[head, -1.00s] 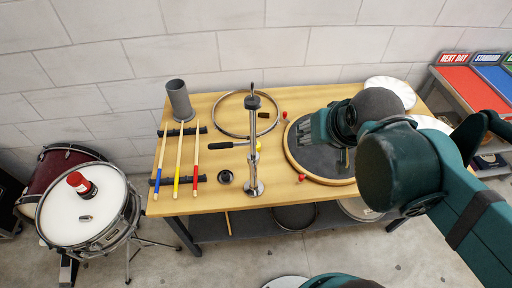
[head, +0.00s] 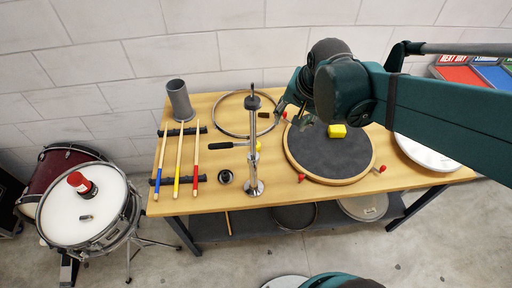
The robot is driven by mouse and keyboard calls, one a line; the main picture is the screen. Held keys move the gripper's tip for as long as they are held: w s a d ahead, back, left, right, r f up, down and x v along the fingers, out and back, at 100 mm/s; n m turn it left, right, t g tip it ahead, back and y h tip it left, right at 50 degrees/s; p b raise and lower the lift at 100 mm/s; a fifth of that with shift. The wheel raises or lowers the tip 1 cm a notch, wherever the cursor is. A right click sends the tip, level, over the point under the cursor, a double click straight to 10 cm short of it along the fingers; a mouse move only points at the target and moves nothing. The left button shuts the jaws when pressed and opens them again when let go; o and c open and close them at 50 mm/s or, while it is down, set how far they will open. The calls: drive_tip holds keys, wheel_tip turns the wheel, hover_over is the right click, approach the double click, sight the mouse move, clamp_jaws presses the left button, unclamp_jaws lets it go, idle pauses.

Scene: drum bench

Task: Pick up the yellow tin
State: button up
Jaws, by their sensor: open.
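A small yellow block-shaped thing, which looks like the yellow tin (head: 337,131), rests on the back part of the round dark pad (head: 330,155) with a wooden rim. My gripper (head: 287,114) is open and to the left of the yellow tin, near the pad's back left edge. It is apart from the tin and looks empty. My arm passes behind and right of the tin in the picture. Another small yellow thing (head: 258,146) is partly hidden behind the metal stand, and I cannot tell what it is.
An upright metal stand (head: 253,150) is left of the pad on the wooden bench (head: 220,205). A white disc (head: 428,155) is at the right. Red pieces (head: 301,178) sit around the pad.

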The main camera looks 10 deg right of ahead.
drive_tip(key=w+a+f+m+g, duration=0.1)
drive_tip(key=w+a+f+m, duration=0.2)
drive_tip(key=f, duration=0.3)
drive_tip(key=w+a+f+m+g, duration=0.2)
drive_tip(key=w+a+f+m, duration=0.1)
drive_tip(key=w+f, duration=0.3)
drive_tip(key=w+a+f+m+g, duration=0.1)
drive_tip(key=w+a+f+m, duration=0.2)
drive_tip(key=w+f, duration=0.2)
wheel_tip(320, 180, down, 3)
drive_tip(key=shift+f+y, duration=0.15)
drive_tip(key=shift+y, duration=0.15)
drive_tip(key=shift+w+a+f+m+g, duration=0.1)
drive_tip(key=shift+f+m+g, duration=0.2)
drive_tip(key=shift+f, duration=0.25)
drive_tip(key=shift+f, duration=0.15)
drive_tip(key=shift+a+f, duration=0.15)
drive_tip(key=shift+f, duration=1)
drive_tip(key=shift+a+f, duration=0.15)
drive_tip(key=shift+f, duration=2.45)
